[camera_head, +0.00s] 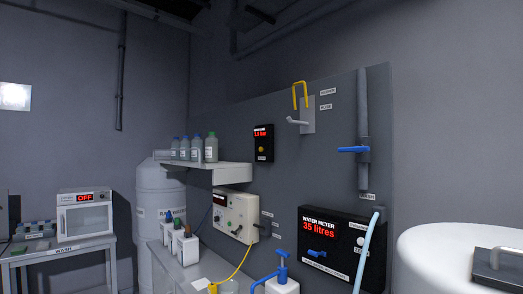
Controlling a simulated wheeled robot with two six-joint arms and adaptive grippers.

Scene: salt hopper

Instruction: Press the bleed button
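A small black box (264,144) with a red display, which seems to read 1.3 bar, hangs on the grey panel. A small round yellow button (261,150) is on its front, below the display. Its lettering is too small to read, so I cannot tell for certain that it is the bleed button. A white round button (360,241) is on the black water meter (327,263), which reads 35 litres; its label is also too small to read. Neither of my grippers is in view, and nothing covers the two buttons.
The panel (225,125) also carries a yellow hooked handle (300,94) and a blue valve lever (352,149). A shelf (205,169) with several bottles juts out left of the black box. A white tank (440,250) stands at the right, and a blue-handled tap (281,268) in front.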

